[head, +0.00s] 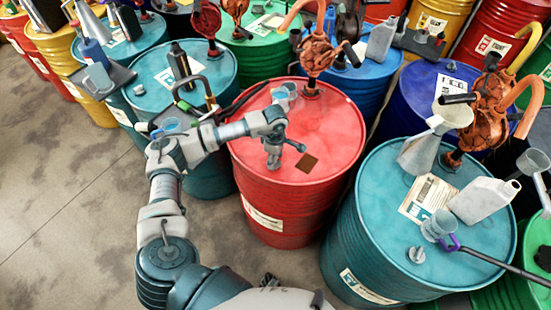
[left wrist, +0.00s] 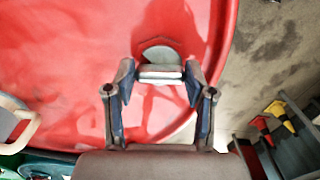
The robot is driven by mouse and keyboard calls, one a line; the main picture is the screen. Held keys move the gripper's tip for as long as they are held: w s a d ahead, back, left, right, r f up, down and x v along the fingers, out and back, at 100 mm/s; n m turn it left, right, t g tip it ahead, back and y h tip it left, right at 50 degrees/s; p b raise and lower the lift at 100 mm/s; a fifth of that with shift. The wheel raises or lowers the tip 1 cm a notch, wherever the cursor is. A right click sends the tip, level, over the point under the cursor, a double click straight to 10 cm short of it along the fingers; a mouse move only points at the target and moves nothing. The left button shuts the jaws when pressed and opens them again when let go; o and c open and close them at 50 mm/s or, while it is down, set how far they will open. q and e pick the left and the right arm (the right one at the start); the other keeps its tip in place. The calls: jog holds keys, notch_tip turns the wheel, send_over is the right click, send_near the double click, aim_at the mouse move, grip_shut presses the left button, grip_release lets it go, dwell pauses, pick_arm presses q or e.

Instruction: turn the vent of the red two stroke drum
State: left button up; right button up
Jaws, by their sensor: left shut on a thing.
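The red drum (head: 330,125) stands in the middle of the head view. My left gripper (head: 273,162) points down at its lid near the left front edge. In the left wrist view the fingers (left wrist: 161,78) are shut on a small grey vent (left wrist: 159,55) on the red lid (left wrist: 70,60). The vent's upper part shows between the fingertips, and the rest is hidden. In the head view the gripper covers the vent. My right gripper is not in view.
A rusty hand pump (head: 317,55) rises from the back of the red lid. A brown label (head: 308,163) lies right of my gripper. A teal drum (head: 385,240) with a funnel (head: 415,155) and a white bottle (head: 482,200) stands close on the right. Bare floor (head: 70,200) is on the left.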

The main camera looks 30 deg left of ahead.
pick_arm(q)
jog(key=shift+w+a, duration=0.1)
jog(key=shift+a, duration=0.05)
jog(key=o, duration=1.1)
jog(key=shift+o, duration=0.3)
notch_tip(320, 180, up, 12)
jog(key=shift+a+f, duration=0.1)
